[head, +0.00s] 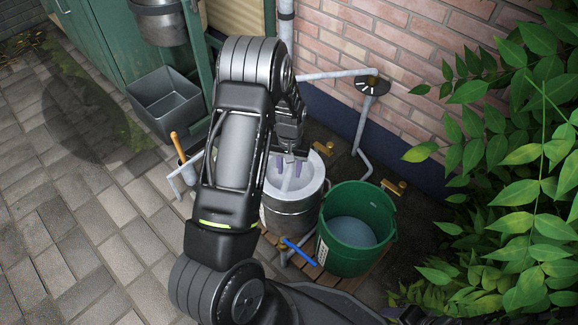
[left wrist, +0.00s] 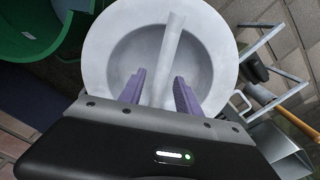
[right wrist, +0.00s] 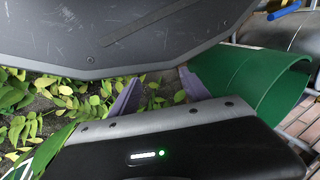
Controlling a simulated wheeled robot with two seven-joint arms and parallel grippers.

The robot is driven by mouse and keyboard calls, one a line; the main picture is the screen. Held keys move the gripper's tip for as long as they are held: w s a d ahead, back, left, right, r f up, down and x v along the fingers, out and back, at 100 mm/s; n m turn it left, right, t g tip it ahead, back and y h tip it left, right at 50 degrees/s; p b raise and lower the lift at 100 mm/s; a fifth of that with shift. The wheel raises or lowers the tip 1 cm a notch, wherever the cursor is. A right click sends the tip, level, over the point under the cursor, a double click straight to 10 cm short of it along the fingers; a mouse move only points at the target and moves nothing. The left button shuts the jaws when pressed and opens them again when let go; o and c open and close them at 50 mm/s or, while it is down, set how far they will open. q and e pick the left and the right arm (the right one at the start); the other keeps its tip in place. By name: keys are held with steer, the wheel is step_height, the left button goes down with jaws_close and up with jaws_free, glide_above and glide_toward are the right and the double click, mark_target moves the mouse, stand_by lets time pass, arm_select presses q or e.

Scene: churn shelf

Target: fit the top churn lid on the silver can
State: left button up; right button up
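The churn lid (head: 312,185) is a pale grey dish with a raised rim and a straight bar across its hollow. It is over the mouth of the silver can (head: 290,222), roughly level; I cannot tell whether it is fully seated. In the left wrist view the lid (left wrist: 97,50) fills the upper middle and hides the can. My left gripper (head: 289,167) is above the lid, its purple fingers on either side of the bar, with narrow gaps seeming to show. My right gripper (right wrist: 155,88) is open and empty, away from the can, with leaves behind it.
A green bucket (head: 340,205) stands close right of the can on a wooden slatted base (head: 307,268). A blue-handled tap (head: 300,252) is in front. A grey bin (head: 163,97) stands left. The brick wall (head: 350,45) and leafy plant (head: 500,180) bound the back and right.

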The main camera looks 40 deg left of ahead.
arm_select(q)
steer(key=shift+f, duration=0.65)
arm_select(e)
steer(key=shift+w+d+f, duration=0.1)
steer(key=shift+w+f, duration=0.1)
steer(key=shift+f, duration=0.85)
arm_select(q)
step_height(320, 180, up, 8)
steer(key=p, duration=0.3)
steer(key=shift+r+p, duration=0.3)
steer(key=shift+r, duration=0.15)
arm_select(e)
step_height(320, 180, up, 3)
steer(key=shift+w+d, duration=0.1)
steer(key=shift+w, duration=0.05)
steer(key=shift+r, duration=0.15)
arm_select(q)
steer(key=shift+s, duration=0.1)
